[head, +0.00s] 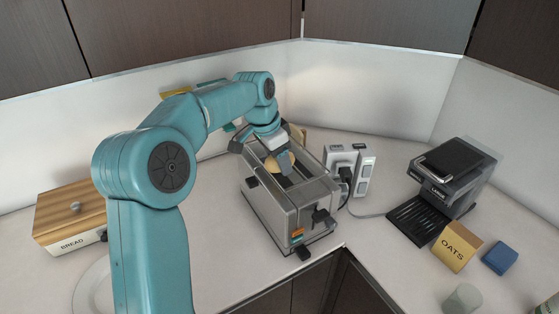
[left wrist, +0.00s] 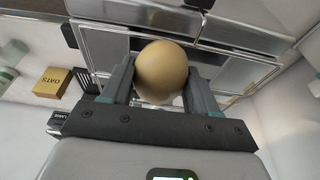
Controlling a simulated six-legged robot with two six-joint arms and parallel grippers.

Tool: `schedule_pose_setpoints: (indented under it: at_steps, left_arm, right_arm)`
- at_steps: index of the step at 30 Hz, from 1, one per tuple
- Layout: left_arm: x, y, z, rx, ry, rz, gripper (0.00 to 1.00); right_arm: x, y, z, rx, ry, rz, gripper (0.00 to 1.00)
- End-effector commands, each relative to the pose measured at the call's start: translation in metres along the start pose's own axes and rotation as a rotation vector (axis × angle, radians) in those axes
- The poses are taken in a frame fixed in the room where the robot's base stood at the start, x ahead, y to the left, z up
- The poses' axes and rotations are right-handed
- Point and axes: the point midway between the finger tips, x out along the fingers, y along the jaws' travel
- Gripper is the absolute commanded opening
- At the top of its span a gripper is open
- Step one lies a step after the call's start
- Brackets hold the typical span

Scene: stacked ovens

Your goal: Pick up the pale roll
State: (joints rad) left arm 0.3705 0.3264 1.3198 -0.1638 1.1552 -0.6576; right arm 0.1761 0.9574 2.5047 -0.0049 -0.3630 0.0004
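The pale roll (head: 284,161) is round and tan and shows at the top of the toaster (head: 300,205), over its slot. In the left wrist view the roll (left wrist: 161,72) fills the space between the two fingers. My left gripper (head: 272,152) comes down over the toaster from behind. In the left wrist view my left gripper (left wrist: 161,85) has a finger against each side of the roll, so it looks shut on it. I cannot tell whether the roll still touches the toaster. My right gripper is not in view.
A wooden-lidded bread box (head: 70,215) stands at left, near a plate (head: 90,290). A socket block (head: 350,170) is right of the toaster. A dark coffee machine (head: 450,180), an oats box (head: 457,246) and a blue block (head: 500,257) stand further right.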

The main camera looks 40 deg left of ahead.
Motion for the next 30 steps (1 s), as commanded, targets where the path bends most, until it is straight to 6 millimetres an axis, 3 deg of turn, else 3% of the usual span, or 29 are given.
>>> schedule_pose_setpoints:
  at_steps: [5,6,17,20,23,30]
  left_arm:
    - [0.0,0.0,0.0,0.0,-0.001,0.0,0.29]
    - [0.0,0.0,0.0,0.0,-0.001,0.0,0.24]
    - [-0.011,-0.001,-0.003,0.0,0.001,-0.002,0.24]
    - [-0.027,-0.001,-0.008,0.0,0.003,-0.003,0.24]
    - [-0.057,-0.001,-0.017,0.001,0.006,-0.005,0.24]
    - [-0.148,0.0,-0.043,0.001,0.004,-0.003,0.24]
  right_arm:
    - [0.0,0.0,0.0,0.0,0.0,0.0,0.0]
    - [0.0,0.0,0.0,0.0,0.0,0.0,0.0]
    - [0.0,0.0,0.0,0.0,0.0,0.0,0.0]
    - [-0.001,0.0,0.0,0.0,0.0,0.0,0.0]
    - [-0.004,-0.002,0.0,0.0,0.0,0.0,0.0]
    - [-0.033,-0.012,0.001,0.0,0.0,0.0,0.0]
